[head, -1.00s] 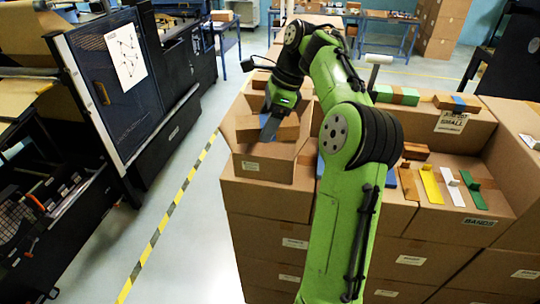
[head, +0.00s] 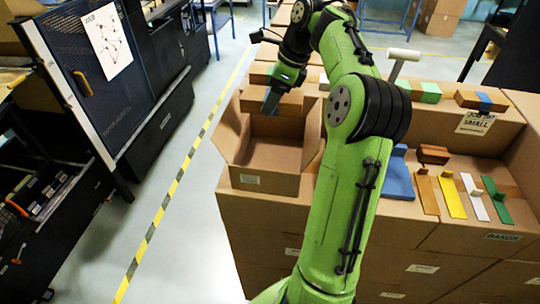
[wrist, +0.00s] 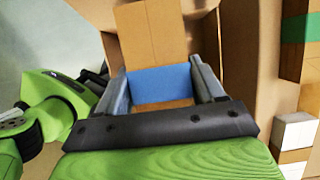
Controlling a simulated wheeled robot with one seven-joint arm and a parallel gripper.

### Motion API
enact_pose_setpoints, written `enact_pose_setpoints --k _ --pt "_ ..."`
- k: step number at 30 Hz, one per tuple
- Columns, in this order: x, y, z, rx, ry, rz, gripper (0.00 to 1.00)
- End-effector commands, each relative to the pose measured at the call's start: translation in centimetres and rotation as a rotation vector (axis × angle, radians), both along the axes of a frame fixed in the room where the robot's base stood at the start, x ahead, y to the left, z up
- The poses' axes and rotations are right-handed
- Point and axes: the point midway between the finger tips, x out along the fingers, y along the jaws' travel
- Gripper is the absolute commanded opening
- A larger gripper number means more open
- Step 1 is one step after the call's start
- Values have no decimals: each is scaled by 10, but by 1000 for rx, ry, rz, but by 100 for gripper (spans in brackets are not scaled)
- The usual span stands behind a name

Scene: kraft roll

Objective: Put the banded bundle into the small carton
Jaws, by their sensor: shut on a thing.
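My gripper (head: 272,98) is shut on the banded bundle (head: 287,104), a flat brown block with a blue band around its middle. In the wrist view the bundle (wrist: 152,38) sticks out beyond the fingers, and its blue band (wrist: 163,84) lies between them. The small carton (head: 263,182) stands open, flaps spread, left of my arm. Its interior looks empty where visible. The bundle shows at the carton's far side, overlapping the far wall in the head view. I cannot tell its exact height over the rim.
Right of my arm, coloured strips, including a yellow one (head: 452,198), a blue piece (head: 398,178) and a brown block (head: 433,154) lie on cartons. Another blue-banded bundle (head: 480,100) lies behind a sign (head: 475,122). Striped floor tape (head: 170,195) runs along the left.

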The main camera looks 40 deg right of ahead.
Motion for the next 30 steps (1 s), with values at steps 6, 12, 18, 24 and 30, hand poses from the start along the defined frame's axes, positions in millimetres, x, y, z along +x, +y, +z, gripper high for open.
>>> enact_pose_setpoints --k 6,12,18,24,30 --pt "-2 3 -21 9 -3 -1 27" --pt "-2 4 -81 13 -1 1 27" --pt "-2 4 -133 13 -1 1 27" --pt "-1 3 -158 11 -6 1 27" --pt "-2 4 -190 11 -3 1 27"
